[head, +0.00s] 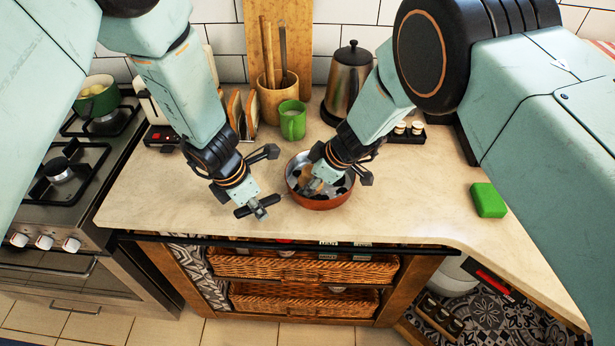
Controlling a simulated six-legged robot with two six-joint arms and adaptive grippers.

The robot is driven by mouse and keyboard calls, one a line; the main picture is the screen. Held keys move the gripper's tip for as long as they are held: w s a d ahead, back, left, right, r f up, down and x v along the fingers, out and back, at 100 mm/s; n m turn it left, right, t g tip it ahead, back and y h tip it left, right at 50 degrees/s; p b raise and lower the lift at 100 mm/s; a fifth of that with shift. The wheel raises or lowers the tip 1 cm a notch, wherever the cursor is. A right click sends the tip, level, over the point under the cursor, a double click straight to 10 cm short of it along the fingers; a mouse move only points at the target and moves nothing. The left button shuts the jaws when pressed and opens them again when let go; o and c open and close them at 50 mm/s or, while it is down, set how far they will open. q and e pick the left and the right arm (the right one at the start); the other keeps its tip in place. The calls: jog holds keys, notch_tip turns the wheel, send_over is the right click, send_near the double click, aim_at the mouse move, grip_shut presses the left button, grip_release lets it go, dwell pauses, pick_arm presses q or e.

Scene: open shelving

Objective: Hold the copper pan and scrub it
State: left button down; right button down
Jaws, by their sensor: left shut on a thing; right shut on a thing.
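The copper pan (318,204) sits on the pale counter near its front edge, with a dark handle (270,200) pointing left. My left gripper (258,207) is shut on the handle. My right gripper (317,178) is down inside the pan and shut on a small tan-brown scrubber (312,186). The gripper hides most of the scrubber and part of the pan's inside, so I cannot tell exactly how it touches the bottom. Dark patches show on the pan's pale inside.
A green sponge (488,200) lies on the counter at the right. Behind the pan stand a green mug (292,121), a utensil pot (273,105), a kettle (348,80) and a toast rack (240,115). The stove (60,200) is at the left.

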aim_at(323, 189)
jog(key=shift+s+d+f, duration=0.2)
jog(key=shift+s+d, duration=0.2)
jog(key=shift+d, duration=0.15)
jog(key=shift+s+d+f, duration=0.2)
jog(key=shift+s+d, duration=0.2)
jog(key=shift+d, duration=0.1)
jog(key=shift+w+d+r, duration=0.1)
jog(key=shift+w+d, duration=0.2)
jog(key=shift+d, duration=0.35)
jog(key=shift+w+d, duration=0.25)
jog(key=shift+d, duration=0.4)
jog(key=shift+w+d+r, duration=0.1)
jog(key=shift+w+d, duration=0.1)
jog(key=shift+w, duration=0.5)
jog(key=shift+w+d+r, duration=0.1)
jog(key=shift+w+d, duration=0.05)
jog(key=shift+w, duration=0.55)
jog(key=shift+a+r, duration=0.1)
jog(key=shift+a, duration=0.05)
